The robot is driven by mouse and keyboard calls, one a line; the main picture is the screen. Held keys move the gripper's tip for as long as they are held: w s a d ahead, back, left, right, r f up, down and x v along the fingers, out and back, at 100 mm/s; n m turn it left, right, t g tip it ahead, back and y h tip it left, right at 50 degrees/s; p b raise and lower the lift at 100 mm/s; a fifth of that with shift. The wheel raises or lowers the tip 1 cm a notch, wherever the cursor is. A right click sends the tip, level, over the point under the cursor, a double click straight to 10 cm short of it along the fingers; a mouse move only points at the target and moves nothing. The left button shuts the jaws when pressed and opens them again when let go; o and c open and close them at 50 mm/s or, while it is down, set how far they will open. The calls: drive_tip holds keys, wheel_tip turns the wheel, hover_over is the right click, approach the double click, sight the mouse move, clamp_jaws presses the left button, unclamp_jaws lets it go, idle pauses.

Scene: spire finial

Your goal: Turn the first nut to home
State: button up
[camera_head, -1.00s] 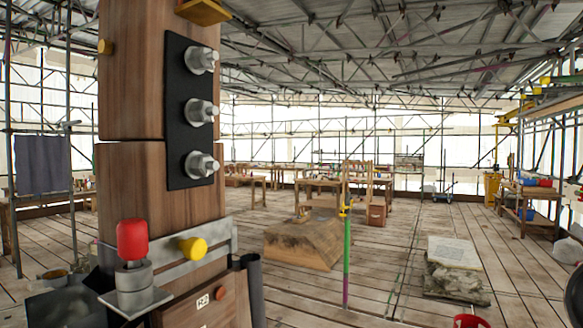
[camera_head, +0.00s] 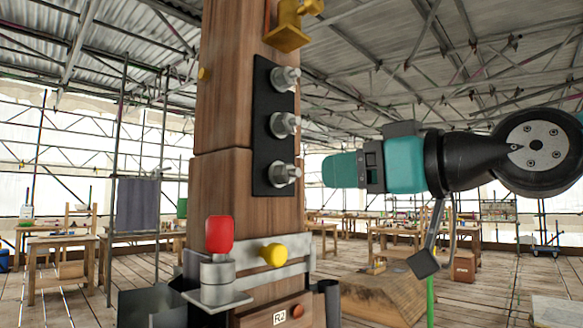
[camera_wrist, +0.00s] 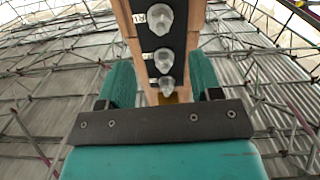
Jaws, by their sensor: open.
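Three silver nuts on studs stand in a column on a black plate (camera_head: 261,150) on the wooden post: an upper nut (camera_head: 285,79), a middle nut (camera_head: 284,124) and a lower nut (camera_head: 285,173). I cannot tell which one is the first. My gripper (camera_head: 328,169) is right of the lower nut, at about its height in the head view, apart from it and empty. In the wrist view, my gripper (camera_wrist: 162,82) shows two teal fingers spread apart, with the row of nuts seen between and beyond them.
The wooden post (camera_head: 222,110) carries a yellow bracket (camera_head: 287,38) above the plate. Below it are a metal band with a yellow knob (camera_head: 274,254) and a red-capped fitting (camera_head: 219,234) on a ledge. Free air lies right of the post, around my arm.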

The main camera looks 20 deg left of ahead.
sight(289, 177)
drive_tip(key=p+x, duration=0.3)
drive_tip(key=x, duration=0.7)
drive_tip(key=shift+w+a+p, duration=0.15)
drive_tip(key=shift+a+p, duration=0.15)
drive_tip(key=shift+p, duration=0.1)
drive_tip(key=c, duration=0.9)
